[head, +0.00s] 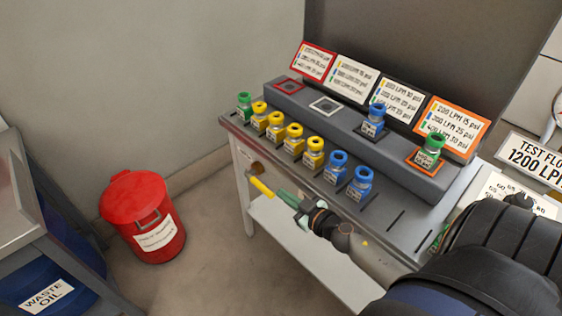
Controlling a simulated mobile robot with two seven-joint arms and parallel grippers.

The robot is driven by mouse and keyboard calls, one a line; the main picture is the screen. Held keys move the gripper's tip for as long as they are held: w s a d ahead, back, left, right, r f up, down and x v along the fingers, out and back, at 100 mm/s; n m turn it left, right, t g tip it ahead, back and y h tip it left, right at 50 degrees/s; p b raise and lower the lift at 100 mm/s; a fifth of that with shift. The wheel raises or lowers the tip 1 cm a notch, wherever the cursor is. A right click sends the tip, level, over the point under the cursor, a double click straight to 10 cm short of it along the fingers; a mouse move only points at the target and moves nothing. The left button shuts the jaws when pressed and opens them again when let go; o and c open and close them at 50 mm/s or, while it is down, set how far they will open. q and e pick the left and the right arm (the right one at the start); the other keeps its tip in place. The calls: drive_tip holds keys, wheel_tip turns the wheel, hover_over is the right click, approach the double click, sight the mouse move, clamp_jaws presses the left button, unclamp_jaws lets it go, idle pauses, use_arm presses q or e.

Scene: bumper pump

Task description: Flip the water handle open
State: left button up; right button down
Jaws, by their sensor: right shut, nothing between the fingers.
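A yellow handle (261,187), likely the water handle, sticks out below the front edge of the bench, near its left leg. It slants down to the right. My right gripper (282,195) comes in from the lower right along the bench front. Its greenish fingers are shut and empty, with the tips close to the handle's right end. I cannot tell whether they touch it. The handle's mount is not clear from here. My left gripper is not in view.
The bench (232,125) holds a raised grey block with several yellow, blue and green fittings. Label cards stand behind them. A red bin (126,197) stands on the floor to the left, near a blue waste oil container (62,270). The floor between bin and bench is clear.

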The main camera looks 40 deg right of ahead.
drive_tip(key=b, duration=0.2)
hover_over(270, 195)
wheel_tip(270, 195, down, 3)
drive_tip(key=f+b, duration=0.2)
drive_tip(key=b, duration=0.1)
drive_tip(key=shift+w+a+f, duration=0.15)
drive_tip(key=shift+a, duration=0.05)
drive_tip(key=shift+d+f+b, duration=0.15)
drive_tip(key=shift+f+b, duration=0.15)
drive_tip(key=shift+f, duration=0.05)
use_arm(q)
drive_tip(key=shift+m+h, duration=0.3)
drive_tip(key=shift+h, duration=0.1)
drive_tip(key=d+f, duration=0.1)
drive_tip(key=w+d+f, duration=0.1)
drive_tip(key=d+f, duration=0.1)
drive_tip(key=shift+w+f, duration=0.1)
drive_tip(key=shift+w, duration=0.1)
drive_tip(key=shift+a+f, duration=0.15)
use_arm(e)
drive_tip(key=shift+f+b, duration=0.25)
drive_tip(key=shift+b, duration=0.45)
drive_tip(key=shift+t+b, duration=0.3)
drive_tip(key=shift+b, duration=0.05)
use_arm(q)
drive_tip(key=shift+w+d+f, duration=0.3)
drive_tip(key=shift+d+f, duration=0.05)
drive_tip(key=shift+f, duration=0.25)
